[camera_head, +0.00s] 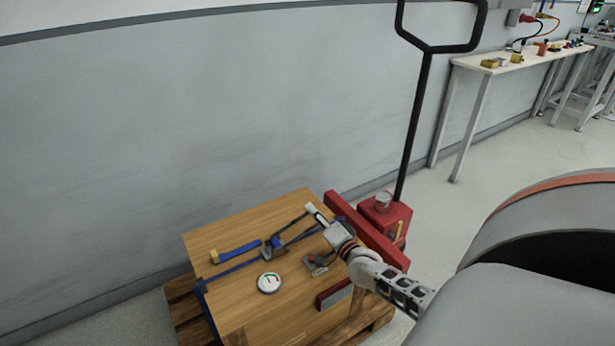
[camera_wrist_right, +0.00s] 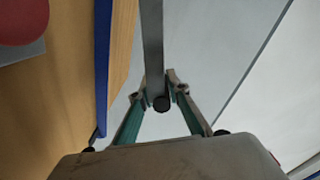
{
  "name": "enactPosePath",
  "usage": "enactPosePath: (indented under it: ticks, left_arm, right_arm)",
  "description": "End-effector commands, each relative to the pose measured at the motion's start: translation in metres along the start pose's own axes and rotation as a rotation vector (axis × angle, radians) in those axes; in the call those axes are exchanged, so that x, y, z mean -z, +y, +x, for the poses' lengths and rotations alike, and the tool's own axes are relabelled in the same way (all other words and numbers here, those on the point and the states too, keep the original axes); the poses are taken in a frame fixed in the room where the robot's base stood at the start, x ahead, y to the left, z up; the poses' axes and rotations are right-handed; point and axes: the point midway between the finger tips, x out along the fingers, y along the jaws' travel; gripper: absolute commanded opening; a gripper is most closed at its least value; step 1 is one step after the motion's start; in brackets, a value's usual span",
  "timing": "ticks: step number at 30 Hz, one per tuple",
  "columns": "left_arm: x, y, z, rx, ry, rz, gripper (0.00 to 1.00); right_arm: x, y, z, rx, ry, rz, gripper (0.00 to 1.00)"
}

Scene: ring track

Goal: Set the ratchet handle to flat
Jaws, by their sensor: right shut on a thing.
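The ratchet (camera_head: 272,247) sits on a blue strap (camera_head: 235,271) that runs across the top of a wooden box (camera_head: 240,310). Its handle (camera_head: 292,226) slants up from the ratchet toward the back right, raised off the box top. My right gripper (camera_head: 314,211) is at the handle's far end, above the box's back right part. In the right wrist view, the handle shows as a grey metal bar (camera_wrist_right: 152,40) reaching between the fingertips (camera_wrist_right: 160,88), which are shut on it near its dark round end. The strap also shows in that view (camera_wrist_right: 103,60). My left gripper is out of view.
On the box lie a blue-handled tool (camera_head: 240,250), a round gauge (camera_head: 270,283), a red-button device (camera_head: 315,264) and a red-and-grey block (camera_head: 335,295). A pallet (camera_head: 183,312) is underneath. A red pallet jack (camera_head: 390,217) stands close behind, near the wall.

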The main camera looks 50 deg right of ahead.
Motion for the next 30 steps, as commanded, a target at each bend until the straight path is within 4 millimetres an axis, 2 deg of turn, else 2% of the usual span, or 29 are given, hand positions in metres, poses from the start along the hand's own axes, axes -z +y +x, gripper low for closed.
enactPosePath:
  ticks: [1, 7, 26, 27, 28, 30]
  left_arm:
    - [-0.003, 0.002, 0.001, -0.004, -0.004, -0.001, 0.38]
    - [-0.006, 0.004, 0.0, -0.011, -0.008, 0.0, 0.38]
    - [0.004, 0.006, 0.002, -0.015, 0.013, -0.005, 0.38]
    - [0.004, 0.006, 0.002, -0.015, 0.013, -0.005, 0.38]
    - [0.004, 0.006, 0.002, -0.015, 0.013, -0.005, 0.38]
    - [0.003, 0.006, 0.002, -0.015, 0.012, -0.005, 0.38]
  right_arm:
    - [-0.004, 0.011, -0.002, -0.009, -0.005, 0.02, 0.0]
    - [-0.008, 0.019, -0.002, -0.007, -0.004, 0.103, 0.0]
    - [-0.011, 0.02, -0.001, -0.002, -0.004, 0.147, 0.0]
    - [-0.011, 0.02, -0.001, -0.002, -0.004, 0.147, 0.27]
    - [-0.011, 0.02, -0.001, -0.002, -0.004, 0.147, 0.3]
    - [-0.011, 0.02, 0.0, -0.001, -0.003, 0.147, 0.3]
